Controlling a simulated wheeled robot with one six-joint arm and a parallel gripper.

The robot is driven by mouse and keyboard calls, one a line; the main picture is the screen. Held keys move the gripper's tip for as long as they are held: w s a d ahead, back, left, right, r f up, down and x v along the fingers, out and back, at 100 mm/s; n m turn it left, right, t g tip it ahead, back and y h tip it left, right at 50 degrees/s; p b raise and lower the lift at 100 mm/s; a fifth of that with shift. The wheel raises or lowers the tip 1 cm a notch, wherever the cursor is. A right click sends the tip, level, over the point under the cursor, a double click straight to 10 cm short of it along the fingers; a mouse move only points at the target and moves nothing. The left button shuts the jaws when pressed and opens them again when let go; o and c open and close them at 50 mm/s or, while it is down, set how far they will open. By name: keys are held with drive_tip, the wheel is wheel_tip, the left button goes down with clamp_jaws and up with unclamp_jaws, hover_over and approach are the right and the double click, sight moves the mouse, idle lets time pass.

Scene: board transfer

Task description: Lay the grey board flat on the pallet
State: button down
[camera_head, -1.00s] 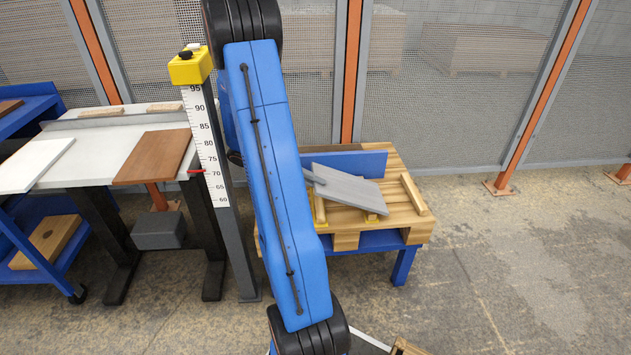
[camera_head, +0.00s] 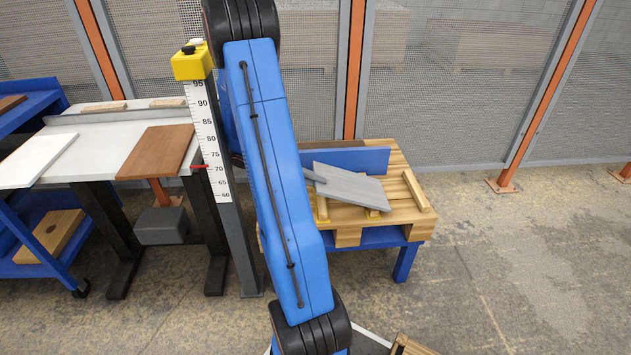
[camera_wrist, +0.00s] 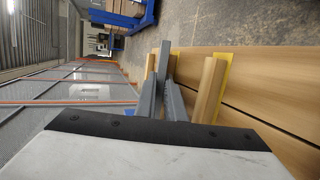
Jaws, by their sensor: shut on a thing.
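The grey board (camera_head: 351,188) is over the left and middle part of the wooden pallet (camera_head: 405,228), in front of an upright blue panel (camera_head: 350,159). It looks tilted; I cannot tell whether it touches the pallet. My gripper (camera_head: 318,178) is at the board's left edge, mostly hidden behind my blue arm. In the wrist view, the fingers of my gripper (camera_wrist: 163,97) are shut on the board (camera_wrist: 163,62), which shows nearly edge-on. The pallet's planks (camera_wrist: 265,75) fill the right of that view.
A wooden strip (camera_head: 416,190) lies at the pallet's right; another (camera_head: 321,203) stands near its left, with yellow pieces by the board. The pallet sits on a blue stand (camera_head: 403,263). A yellow-topped height scale (camera_head: 207,130) and a white table (camera_head: 100,150) are left. Mesh fencing stands behind.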

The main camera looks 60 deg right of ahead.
drive_tip(key=shift+w+a+f, duration=0.1)
drive_tip(key=shift+w+f, duration=0.05)
drive_tip(key=shift+f, duration=0.3)
drive_tip(key=c, duration=1.8)
unclamp_jaws()
drive_tip(key=shift+o, duration=0.4)
drive_tip(key=t+y, duration=0.1)
drive_tip(key=t, duration=0.1)
drive_tip(key=t+y, duration=0.1)
drive_tip(key=t, duration=0.1)
drive_tip(key=w+r+t+y, duration=0.1)
drive_tip(key=t, duration=0.2)
drive_tip(key=shift+a, duration=0.2)
